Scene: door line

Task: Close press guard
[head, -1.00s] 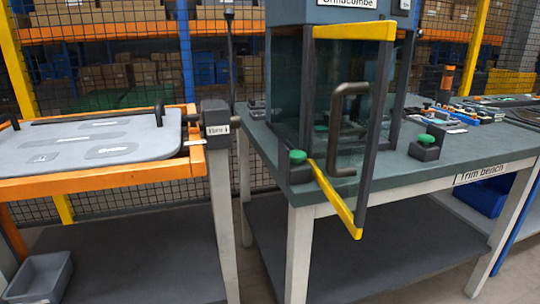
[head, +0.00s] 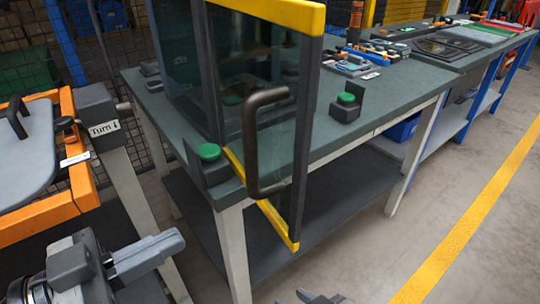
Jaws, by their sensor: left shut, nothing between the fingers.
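The press guard (head: 276,132) is a clear panel in a dark frame with yellow top and bottom edges. It stands swung out from the press (head: 178,60), its lower corner past the bench's front edge. Its black D-shaped handle (head: 250,140) faces me. My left gripper (head: 165,250) is at the lower left, shut and empty, apart from the guard and left of its lower corner. My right gripper (head: 322,299) just shows at the bottom edge, below the guard; most of it is cut off, so its opening is unclear.
The green-topped bench (head: 390,100) carries two green push buttons, one at the near corner (head: 208,152) and one right of the guard (head: 346,99). An orange-framed table (head: 80,200) stands close on the left. The floor (head: 400,240) on the right is clear.

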